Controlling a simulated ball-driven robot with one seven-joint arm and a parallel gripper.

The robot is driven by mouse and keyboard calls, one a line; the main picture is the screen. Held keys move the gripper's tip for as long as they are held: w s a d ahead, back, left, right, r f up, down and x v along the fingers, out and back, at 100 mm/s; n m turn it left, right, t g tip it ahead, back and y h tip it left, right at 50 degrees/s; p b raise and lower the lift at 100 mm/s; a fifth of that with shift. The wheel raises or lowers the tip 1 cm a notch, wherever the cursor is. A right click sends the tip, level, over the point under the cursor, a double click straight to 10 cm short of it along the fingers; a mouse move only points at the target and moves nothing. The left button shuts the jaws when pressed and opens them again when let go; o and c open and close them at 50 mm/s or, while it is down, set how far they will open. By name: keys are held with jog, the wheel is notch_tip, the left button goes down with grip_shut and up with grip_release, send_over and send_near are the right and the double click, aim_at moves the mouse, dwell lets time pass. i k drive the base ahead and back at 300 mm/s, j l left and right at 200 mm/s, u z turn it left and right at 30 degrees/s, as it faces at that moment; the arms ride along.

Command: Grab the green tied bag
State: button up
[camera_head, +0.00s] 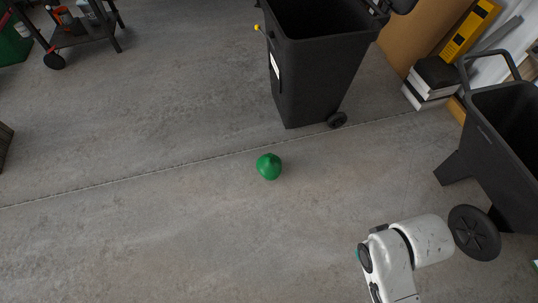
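The green tied bag (269,167) is a small, rounded green bundle on the concrete floor, near the middle of the view. It stands alone, in front of the black bin and apart from it. Part of my white arm shows at the lower right, to the right of the bag and nearer to me. My gripper is not visible in this view, so I cannot see its fingers. Nothing covers the bag.
A tall black wheeled bin (315,80) stands behind the bag. A black wheelbarrow-like cart (490,150) is at the right, near my arm. A dark wheeled shelf (85,38) stands at the top left. Floor (150,230) around the bag is clear.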

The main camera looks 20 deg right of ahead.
aim_at(270, 166)
jog(key=k, duration=0.45)
jog(key=i+j, duration=0.25)
jog(key=i, duration=0.3)
jog(key=i+j, duration=0.25)
jog(key=i, duration=0.25)
jog(key=i+j, duration=0.3)
jog(key=i, duration=0.25)
jog(key=i+j, duration=0.25)
jog(key=i, duration=0.25)
jog(key=z, duration=0.05)
